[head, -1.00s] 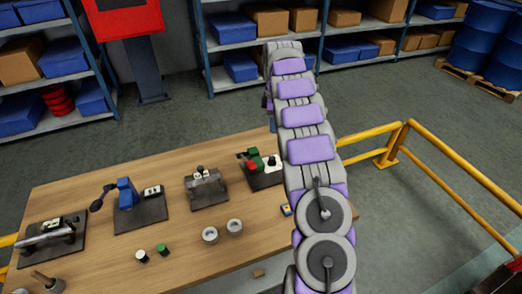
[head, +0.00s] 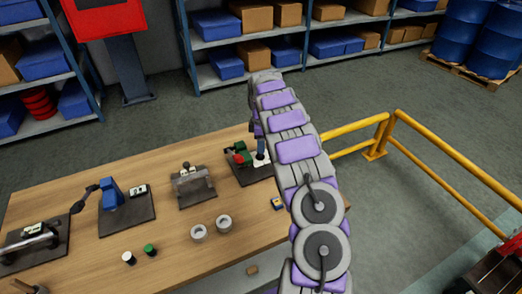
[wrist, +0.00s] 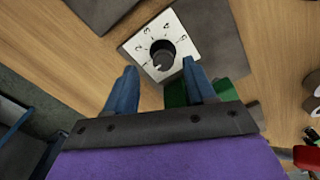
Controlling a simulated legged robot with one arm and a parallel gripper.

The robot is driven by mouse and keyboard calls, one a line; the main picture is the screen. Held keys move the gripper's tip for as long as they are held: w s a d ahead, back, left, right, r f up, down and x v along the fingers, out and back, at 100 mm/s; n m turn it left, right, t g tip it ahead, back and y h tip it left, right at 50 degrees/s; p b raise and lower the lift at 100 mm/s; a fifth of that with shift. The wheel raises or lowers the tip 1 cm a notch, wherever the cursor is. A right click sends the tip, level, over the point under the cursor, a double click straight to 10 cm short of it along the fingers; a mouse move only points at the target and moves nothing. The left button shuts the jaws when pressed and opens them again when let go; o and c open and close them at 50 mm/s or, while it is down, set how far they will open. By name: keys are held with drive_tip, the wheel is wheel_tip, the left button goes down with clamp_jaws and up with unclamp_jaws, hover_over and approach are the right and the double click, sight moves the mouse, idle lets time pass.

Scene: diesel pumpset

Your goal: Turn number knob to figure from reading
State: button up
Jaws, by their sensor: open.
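I cannot tell whether the fingers touch the plate. In the head view my gripper (head: 260,147) is over the right-hand dark base on the table, and my arm partly hides the white plate (head: 263,158). Which item gives the reading is not clear.
A green block (wrist: 222,90) is beside the right finger. The wooden table (head: 110,205) also holds other devices on dark plates, two grey rings (head: 198,232) and two small cylinders (head: 150,249). A yellow rail (head: 440,165) stands to the right.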

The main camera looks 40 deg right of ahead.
drive_tip(key=shift+a+f, duration=0.2)
drive_tip(key=shift+f, duration=0.5)
drive_tip(key=shift+a+f, duration=0.2)
drive_tip(key=shift+f, duration=0.5)
drive_tip(key=shift+d+f, duration=0.1)
drive_tip(key=shift+d, duration=0.15)
drive_tip(key=shift+a, duration=0.15)
clamp_jaws()
